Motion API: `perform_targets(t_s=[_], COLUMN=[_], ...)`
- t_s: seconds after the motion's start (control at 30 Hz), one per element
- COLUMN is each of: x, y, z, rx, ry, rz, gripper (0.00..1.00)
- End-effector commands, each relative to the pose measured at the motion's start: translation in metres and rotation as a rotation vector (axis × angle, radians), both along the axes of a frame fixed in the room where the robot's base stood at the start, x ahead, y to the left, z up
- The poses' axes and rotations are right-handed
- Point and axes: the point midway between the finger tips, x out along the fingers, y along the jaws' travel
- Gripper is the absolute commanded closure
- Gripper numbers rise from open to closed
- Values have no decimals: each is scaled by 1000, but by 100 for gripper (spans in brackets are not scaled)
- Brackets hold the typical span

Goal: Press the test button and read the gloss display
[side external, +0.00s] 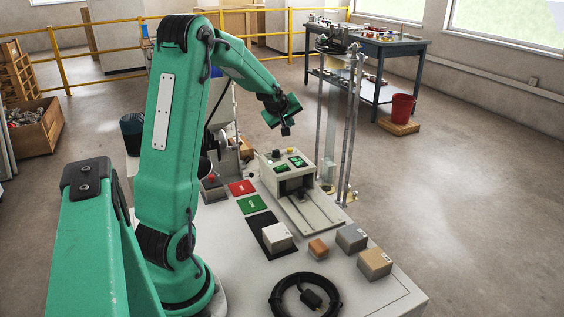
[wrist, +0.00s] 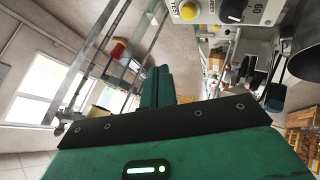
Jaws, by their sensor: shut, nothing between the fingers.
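The tester (side external: 296,184) is a pale box on the white table, with two lit green displays (side external: 298,161) on its sloped top. Their figures are too small to read. In the wrist view, a yellow button (wrist: 189,10) marked TEST sits beside a black dial (wrist: 236,11) at the top edge. My gripper (side external: 286,131) hangs in the air above and behind the tester, apart from it. In the wrist view, its green fingers (wrist: 159,72) are together with nothing between them.
A pale block (side external: 277,237) stands on a black mat, with orange (side external: 318,248), grey (side external: 351,238) and tan (side external: 374,262) blocks to its right. Red (side external: 242,187) and green (side external: 252,204) cards lie left of the tester. A clear column (side external: 333,130) rises behind it. A coiled black cable (side external: 276,299) lies in front.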

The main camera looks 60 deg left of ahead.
Motion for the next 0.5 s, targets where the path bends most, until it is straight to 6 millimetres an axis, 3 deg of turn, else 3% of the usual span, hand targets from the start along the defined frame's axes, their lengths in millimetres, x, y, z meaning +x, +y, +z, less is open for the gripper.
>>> perform_targets(t_s=[0.5], x=[0], y=[0], z=[-52], rx=[-2], ry=[2], rz=[0], gripper=[100])
